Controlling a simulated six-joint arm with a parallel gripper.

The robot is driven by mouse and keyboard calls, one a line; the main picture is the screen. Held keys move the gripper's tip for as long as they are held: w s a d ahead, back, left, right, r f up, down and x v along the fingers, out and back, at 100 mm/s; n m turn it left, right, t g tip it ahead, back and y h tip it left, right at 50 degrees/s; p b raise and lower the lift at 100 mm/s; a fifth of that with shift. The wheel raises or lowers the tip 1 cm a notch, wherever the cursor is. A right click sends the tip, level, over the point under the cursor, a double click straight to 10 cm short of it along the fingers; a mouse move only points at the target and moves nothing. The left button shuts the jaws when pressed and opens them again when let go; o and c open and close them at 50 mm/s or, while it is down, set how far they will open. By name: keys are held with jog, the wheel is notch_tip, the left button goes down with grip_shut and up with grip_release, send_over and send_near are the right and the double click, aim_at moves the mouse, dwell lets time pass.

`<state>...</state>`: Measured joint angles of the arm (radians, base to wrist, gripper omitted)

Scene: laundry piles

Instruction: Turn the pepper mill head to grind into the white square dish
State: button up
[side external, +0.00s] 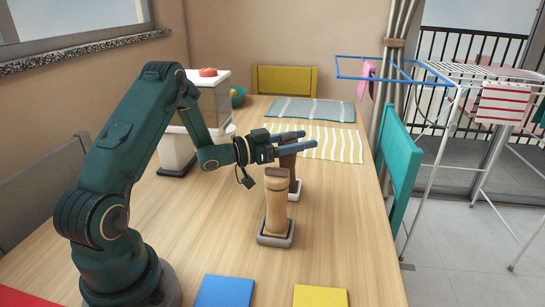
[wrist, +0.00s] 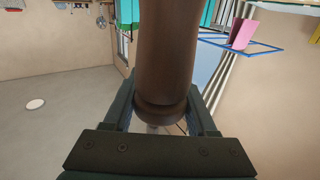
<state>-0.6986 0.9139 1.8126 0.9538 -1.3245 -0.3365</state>
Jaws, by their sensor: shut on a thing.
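A dark brown pepper mill (side external: 288,162) stands upright on or in a small pale square dish (side external: 296,193), partly hidden behind a lighter mill. My gripper (side external: 306,140) comes in level from the left, its two bluish fingers around the upper part of the dark mill. It is shut on that mill. The wrist view shows the dark brown turned wood (wrist: 166,60) between the fingers. The lighter wooden mill (side external: 276,210) stands upright nearer the camera in a grey-rimmed square dish (side external: 275,241). I cannot see the inside of either dish or any ground pepper.
A white cabinet-like unit (side external: 209,100) stands behind my arm. A striped cloth (side external: 325,143) and a grey-blue cloth (side external: 312,110) lie farther back. Blue (side external: 224,291) and yellow (side external: 320,297) squares lie at the front edge. A teal chair (side external: 400,165) stands at the right edge.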

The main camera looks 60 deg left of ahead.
aim_at(280, 140)
jog(key=shift+d+m+h, duration=0.1)
jog(key=shift+m+h, duration=0.4)
jog(key=shift+h, duration=0.2)
jog(key=o, duration=1.4)
jog(key=shift+c, duration=0.2)
jog(key=shift+s, duration=0.1)
jog(key=shift+v, duration=2.55)
jog(key=shift+r, duration=0.1)
jog(key=shift+r, duration=0.1)
